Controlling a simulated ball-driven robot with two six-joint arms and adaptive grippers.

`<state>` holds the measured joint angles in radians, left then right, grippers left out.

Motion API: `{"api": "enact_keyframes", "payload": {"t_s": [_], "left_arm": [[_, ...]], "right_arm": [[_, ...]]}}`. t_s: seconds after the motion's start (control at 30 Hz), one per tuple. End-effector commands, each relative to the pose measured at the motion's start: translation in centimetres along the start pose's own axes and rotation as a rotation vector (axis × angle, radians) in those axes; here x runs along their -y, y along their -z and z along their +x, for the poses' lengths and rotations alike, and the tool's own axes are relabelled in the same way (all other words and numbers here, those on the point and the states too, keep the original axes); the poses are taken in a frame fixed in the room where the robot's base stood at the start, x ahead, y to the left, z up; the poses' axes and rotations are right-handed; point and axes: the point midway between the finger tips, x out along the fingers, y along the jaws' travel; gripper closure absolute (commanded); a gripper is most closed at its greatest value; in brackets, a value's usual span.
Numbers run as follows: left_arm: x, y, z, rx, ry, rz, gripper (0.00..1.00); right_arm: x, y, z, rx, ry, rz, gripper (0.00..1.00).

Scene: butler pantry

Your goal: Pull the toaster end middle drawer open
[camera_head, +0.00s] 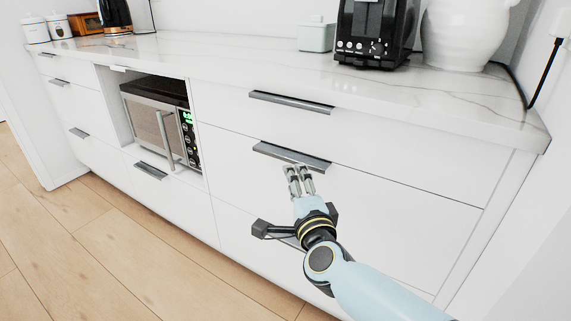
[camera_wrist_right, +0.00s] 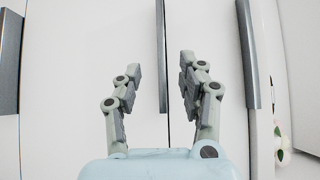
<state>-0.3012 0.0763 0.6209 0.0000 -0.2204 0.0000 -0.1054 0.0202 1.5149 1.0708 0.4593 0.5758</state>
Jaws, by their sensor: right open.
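The toaster (camera_head: 374,32) is black and stands on the counter's right part. Below it is a stack of white drawers with grey bar handles. The middle drawer (camera_head: 385,215) is closed, and its handle (camera_head: 291,156) runs along its top edge. My right gripper (camera_head: 298,170) is open and empty, its fingertips close to the right part of that handle. In the right wrist view a grey handle (camera_wrist_right: 161,55) shows between the open fingers; I cannot tell whether they touch it. My left gripper is not in view.
The top drawer handle (camera_head: 290,102) is above. A microwave (camera_head: 160,130) sits in an open niche to the left. A white vase (camera_head: 462,35) stands beside the toaster. The wood floor (camera_head: 80,240) is clear.

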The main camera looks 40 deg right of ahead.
Motion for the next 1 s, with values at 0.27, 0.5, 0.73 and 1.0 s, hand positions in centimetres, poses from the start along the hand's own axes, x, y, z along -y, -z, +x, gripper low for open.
{"api": "enact_keyframes", "payload": {"t_s": [0.27, 0.5, 0.73, 1.0], "left_arm": [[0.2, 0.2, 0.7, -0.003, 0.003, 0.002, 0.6], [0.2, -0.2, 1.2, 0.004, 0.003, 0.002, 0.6], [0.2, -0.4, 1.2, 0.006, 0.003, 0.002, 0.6], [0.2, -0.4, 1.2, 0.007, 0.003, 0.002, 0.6]], "right_arm": [[-0.1, 0.0, 5.7, 0.002, 0.0, -0.006, 0.6], [-0.2, 0.0, 8.6, 0.002, -0.002, -0.008, 0.6], [-0.1, 0.0, 9.0, 0.003, -0.003, -0.008, 0.6], [-0.1, 0.0, 9.0, 0.003, -0.003, -0.008, 0.81]]}}
